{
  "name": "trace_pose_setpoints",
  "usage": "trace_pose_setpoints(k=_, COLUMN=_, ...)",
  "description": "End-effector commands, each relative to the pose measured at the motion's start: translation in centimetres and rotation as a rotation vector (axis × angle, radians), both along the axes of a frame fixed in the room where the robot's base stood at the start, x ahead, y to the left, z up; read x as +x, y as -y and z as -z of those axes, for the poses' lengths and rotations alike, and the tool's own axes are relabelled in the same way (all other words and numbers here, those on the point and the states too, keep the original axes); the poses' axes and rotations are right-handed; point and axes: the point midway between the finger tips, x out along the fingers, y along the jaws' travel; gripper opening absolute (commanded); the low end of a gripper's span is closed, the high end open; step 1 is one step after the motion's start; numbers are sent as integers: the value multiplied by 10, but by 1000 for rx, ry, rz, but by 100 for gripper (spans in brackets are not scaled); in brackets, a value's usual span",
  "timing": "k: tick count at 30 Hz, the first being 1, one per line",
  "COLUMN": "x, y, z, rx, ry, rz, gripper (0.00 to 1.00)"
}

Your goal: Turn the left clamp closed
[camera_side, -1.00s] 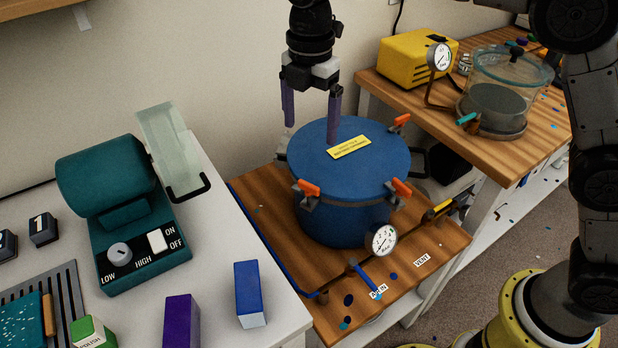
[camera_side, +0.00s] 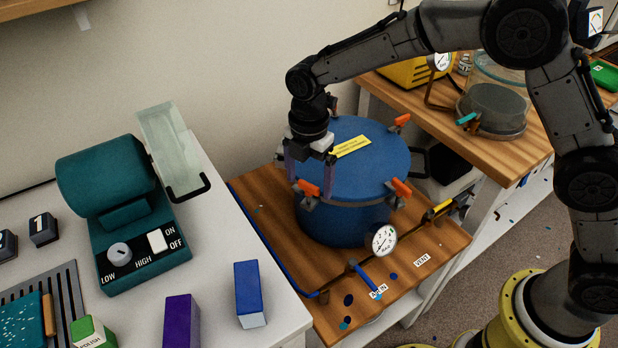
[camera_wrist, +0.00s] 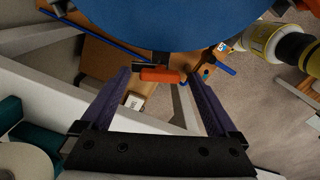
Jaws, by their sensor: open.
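The blue pressure pot (camera_side: 345,222) stands on the wooden bench with its blue lid (camera_side: 375,150) on. A clamp with an orange handle (camera_side: 309,188) sits at the lid's front-left edge; it also shows in the wrist view (camera_wrist: 160,75). My gripper (camera_side: 310,190) points down at this edge. In the wrist view my gripper (camera_wrist: 161,80) is open, with one purple finger on each side of the orange handle. There are visible gaps between handle and fingers. Other orange clamps sit at the front right (camera_side: 399,187) and back right (camera_side: 400,121) of the lid.
A pressure gauge (camera_side: 384,240) and a blue-handled valve (camera_side: 364,274) are in front of the pot. A teal machine (camera_side: 120,210) stands on the white table to the left. A glass chamber (camera_side: 495,100) is on the back-right bench. A blue hose (camera_side: 262,240) runs along the bench's left edge.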

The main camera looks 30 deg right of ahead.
Motion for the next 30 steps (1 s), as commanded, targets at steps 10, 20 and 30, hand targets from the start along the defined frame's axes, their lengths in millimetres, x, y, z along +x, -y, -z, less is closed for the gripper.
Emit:
trace_pose_setpoints(k=10, x=0, y=0, z=2, rx=0, ry=-1, rz=0, gripper=88)
trace_pose_setpoints(k=20, x=0, y=0, z=2, rx=0, ry=-1, rz=0, gripper=28)
trace_pose_setpoints(k=30, x=0, y=0, z=2, rx=0, ry=-1, rz=18, gripper=9)
